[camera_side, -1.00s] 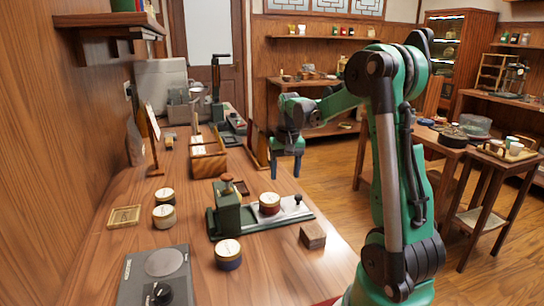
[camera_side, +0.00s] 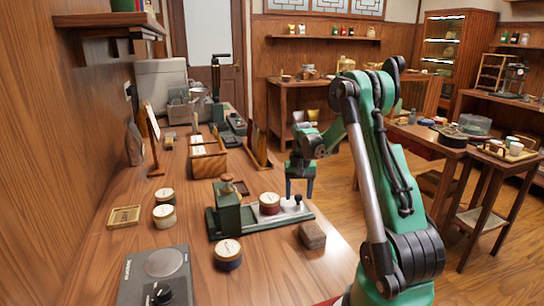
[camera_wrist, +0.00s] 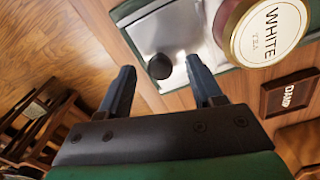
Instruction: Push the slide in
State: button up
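The slide (camera_side: 288,212) is a silver plate on the green press base (camera_side: 245,231), pulled out to the right of the green press body (camera_side: 228,210). A round tin (camera_side: 269,203) with a cream lid stands on the slide; its lid reads WHITE TEA in the wrist view (camera_wrist: 275,28). A black knob (camera_side: 298,199) stands at the slide's right end. My gripper (camera_side: 299,194) points down above this end. In the wrist view the slide (camera_wrist: 170,32) and knob (camera_wrist: 159,67) show between the fingertips of my open gripper (camera_wrist: 160,68); contact is not visible.
A wooden block (camera_side: 312,235) lies just in front of the slide's right end. Other tins (camera_side: 228,254) stand nearby on the table. A small dark plaque (camera_wrist: 290,93) lies behind the press. A grey scale-like device (camera_side: 155,275) is at the front left.

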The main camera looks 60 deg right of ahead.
grip_shut()
dwell(1.2)
